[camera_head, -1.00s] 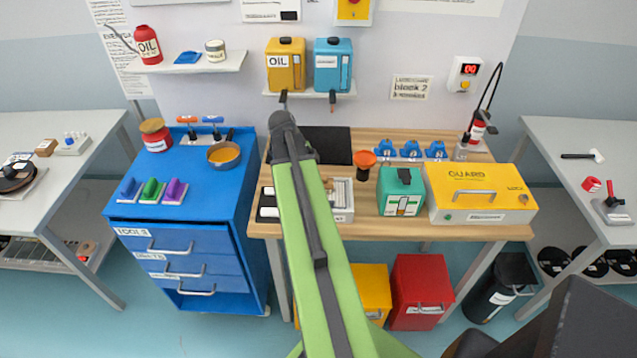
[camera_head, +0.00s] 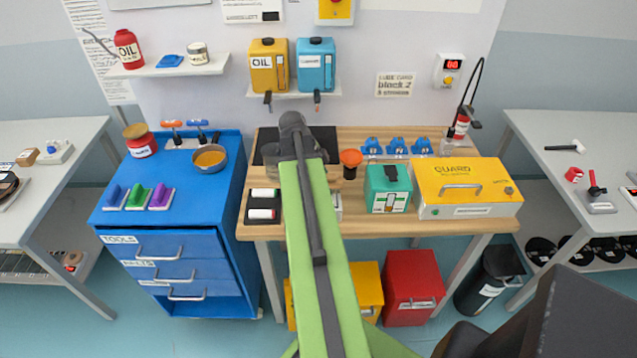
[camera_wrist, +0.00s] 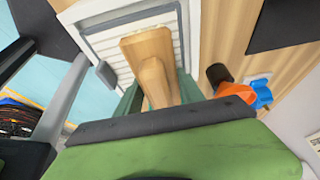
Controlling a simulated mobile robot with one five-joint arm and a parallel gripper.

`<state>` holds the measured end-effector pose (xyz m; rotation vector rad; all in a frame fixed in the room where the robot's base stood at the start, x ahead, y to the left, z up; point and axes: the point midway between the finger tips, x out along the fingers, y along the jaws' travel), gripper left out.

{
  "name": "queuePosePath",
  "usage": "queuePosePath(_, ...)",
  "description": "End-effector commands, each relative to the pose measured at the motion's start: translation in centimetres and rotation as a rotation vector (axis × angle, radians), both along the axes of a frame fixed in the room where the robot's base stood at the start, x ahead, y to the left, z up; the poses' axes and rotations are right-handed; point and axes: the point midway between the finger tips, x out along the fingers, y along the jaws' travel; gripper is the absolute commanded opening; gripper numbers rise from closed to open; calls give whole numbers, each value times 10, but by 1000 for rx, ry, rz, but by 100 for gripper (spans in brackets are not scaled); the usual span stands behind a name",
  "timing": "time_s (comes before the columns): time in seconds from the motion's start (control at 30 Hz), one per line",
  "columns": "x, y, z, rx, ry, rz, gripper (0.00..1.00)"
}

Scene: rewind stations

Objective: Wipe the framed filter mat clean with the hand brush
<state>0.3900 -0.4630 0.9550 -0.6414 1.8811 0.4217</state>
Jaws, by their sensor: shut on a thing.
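The hand brush (camera_wrist: 150,50), with a pale wooden back and handle, is in my gripper (camera_wrist: 156,98), whose dark green fingers close on it in the wrist view. The framed filter mat (camera_wrist: 90,42), with a white frame and light ribbed face, lies under or behind the brush in that view. I cannot tell whether the bristles touch it. In the head view only a sliver of the filter mat (camera_head: 337,208) shows at the right of my green arm, on the wooden bench. My gripper's fingers and the brush are hidden there by the arm.
On the bench (camera_head: 400,228) stand a green box (camera_head: 388,190), a yellow guard case (camera_head: 465,188), an orange funnel (camera_head: 351,158) and a marker tray (camera_head: 263,207). A dark mat (camera_head: 326,139) lies behind. A blue tool cabinet (camera_head: 215,200) stands to the left.

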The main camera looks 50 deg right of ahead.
Motion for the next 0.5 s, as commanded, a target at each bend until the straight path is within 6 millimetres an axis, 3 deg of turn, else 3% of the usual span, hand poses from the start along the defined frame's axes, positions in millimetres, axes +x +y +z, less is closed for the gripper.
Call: queuePosePath(0.5,-25,-19,2,0,0,1,7)
